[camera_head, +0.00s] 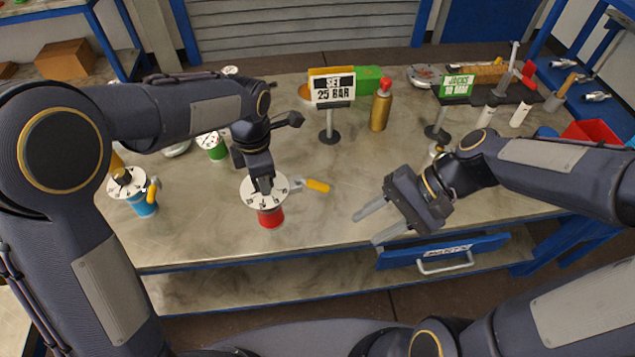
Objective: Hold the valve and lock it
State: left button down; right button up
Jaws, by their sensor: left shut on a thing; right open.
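The red valve vessel (270,217) stands upright near the front middle of the table. It has a white round dial flange on top and a yellow-handled lever (317,186) pointing right. My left gripper (264,186) comes down from above and is shut on the middle of its top. The gripped part is hidden by the fingers. My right gripper (368,224) is open and empty, right of the red valve near the table's front edge, with its fingers pointing left. It is apart from the lever.
A blue vessel (145,205) with a yellow handle stands at left, and a green one (215,150) behind my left arm. A "SET 25 BAR" sign (333,90), a gold bottle (380,108) and a "JACKS" sign (457,86) stand behind. An open blue drawer (440,255) juts out front right.

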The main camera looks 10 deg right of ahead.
jog(key=w+a+f+m+t+y, duration=0.2)
jog(key=w+f+m+y, duration=0.3)
jog(key=m, duration=0.4)
jog(key=m+t+y, duration=0.1)
jog(key=m+t, duration=0.7)
jog(key=m, duration=0.3)
send_near(309, 182)
jog(key=x, duration=0.8)
jog(key=shift+w+a+f, duration=0.15)
jog(key=shift+w+f, duration=0.2)
jog(key=shift+f, duration=0.05)
jog(key=shift+c, duration=0.4)
grip_shut()
